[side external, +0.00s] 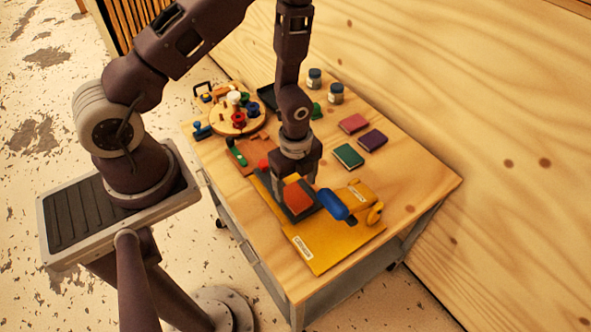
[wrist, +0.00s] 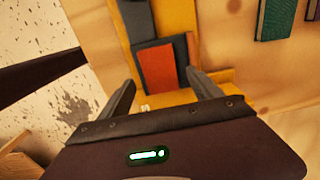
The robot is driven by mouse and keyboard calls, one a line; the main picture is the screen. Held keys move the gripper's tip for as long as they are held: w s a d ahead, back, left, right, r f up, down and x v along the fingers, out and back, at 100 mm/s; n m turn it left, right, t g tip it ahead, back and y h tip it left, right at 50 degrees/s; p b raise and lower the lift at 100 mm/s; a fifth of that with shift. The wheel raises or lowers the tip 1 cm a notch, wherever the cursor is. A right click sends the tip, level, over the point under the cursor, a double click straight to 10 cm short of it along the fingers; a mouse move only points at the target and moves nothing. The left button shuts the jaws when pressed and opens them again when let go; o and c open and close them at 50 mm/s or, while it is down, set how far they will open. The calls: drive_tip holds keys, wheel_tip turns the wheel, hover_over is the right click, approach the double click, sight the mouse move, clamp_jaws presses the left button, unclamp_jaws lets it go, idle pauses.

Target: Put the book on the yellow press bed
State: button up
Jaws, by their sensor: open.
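An orange-red book (side external: 299,196) lies over a dark grey plate on the yellow press (side external: 326,246). In the wrist view the book (wrist: 156,68) shows between my fingertips, with the dark plate (wrist: 176,44) behind it and the yellow bed (wrist: 214,78) around it. My gripper (wrist: 160,78) is open, pointing down over the press; its fingers are on both sides of the book's near end in the picture. I cannot tell whether they touch it.
A blue roller handle (side external: 332,204) and yellow press parts (side external: 355,196) stand right of my gripper. Green (side external: 348,156), purple (side external: 373,139) and pink (side external: 353,123) books lie behind. A round wooden stand (side external: 237,116) holds coloured pieces. The table's right side is clear.

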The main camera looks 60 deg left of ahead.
wheel_tip(320, 180, up, 9)
wheel_tip(320, 180, up, 7)
drive_tip(key=n+t, duration=0.1)
drive_tip(key=n, duration=0.2)
hover_over(296, 196)
wheel_tip(296, 196, up, 11)
drive_tip(key=s+n+t, duration=0.2)
drive_tip(key=n, duration=0.4)
drive_tip(key=s+r+n+t, duration=0.2)
drive_tip(key=s+r+n, duration=0.7)
drive_tip(key=s, duration=0.3)
drive_tip(key=shift+d+t, duration=0.3)
drive_tip(key=shift+d, duration=0.05)
